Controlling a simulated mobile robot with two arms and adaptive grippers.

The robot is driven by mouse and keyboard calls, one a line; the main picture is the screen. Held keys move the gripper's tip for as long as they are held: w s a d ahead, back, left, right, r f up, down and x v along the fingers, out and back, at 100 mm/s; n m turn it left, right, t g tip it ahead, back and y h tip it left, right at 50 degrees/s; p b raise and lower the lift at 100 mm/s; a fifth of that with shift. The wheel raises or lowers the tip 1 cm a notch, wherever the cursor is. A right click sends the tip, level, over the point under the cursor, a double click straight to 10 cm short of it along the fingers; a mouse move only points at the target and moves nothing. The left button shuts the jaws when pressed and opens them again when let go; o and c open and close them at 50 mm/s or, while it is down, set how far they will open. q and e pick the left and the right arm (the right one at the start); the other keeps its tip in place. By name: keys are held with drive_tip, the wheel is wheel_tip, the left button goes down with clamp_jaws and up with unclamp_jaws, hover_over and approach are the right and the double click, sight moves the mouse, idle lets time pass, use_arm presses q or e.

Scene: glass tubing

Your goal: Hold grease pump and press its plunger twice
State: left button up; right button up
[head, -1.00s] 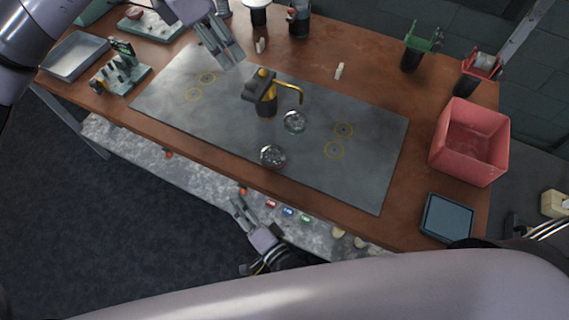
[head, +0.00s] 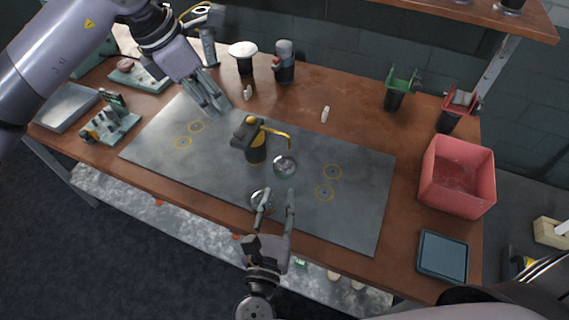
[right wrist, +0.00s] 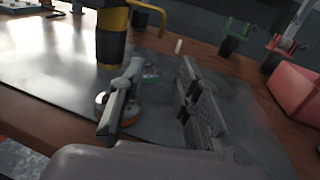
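The grease pump (head: 256,152) stands upright near the middle of the grey mat (head: 350,225). It has a black and yellow body, a dark head and a yellow curved spout pointing right. In the right wrist view the pump (right wrist: 111,45) shows at the upper left, its top cut off. My left gripper (head: 221,108) is above the mat's back edge, left of and behind the pump, apart from it; its fingers look apart. My right gripper (head: 278,192) is open and empty at the mat's front edge, in front of the pump. Its fingers show wide apart in the right wrist view (right wrist: 160,90).
Two round glass-like dishes are near the pump, one beneath the spout (head: 285,166) and one by my right fingers (head: 257,197). A red bin (head: 457,178) and blue tray (head: 442,256) stand right. Dark holders (head: 400,90) line the back. The mat's right part is clear.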

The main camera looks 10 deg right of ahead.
sight(289, 148)
drive_tip(key=x, duration=1.5)
drive_tip(key=shift+w+a, duration=0.1)
drive_tip(key=shift+c, duration=0.4)
clamp_jaws()
use_arm(q)
drive_tip(key=shift+c, duration=0.3)
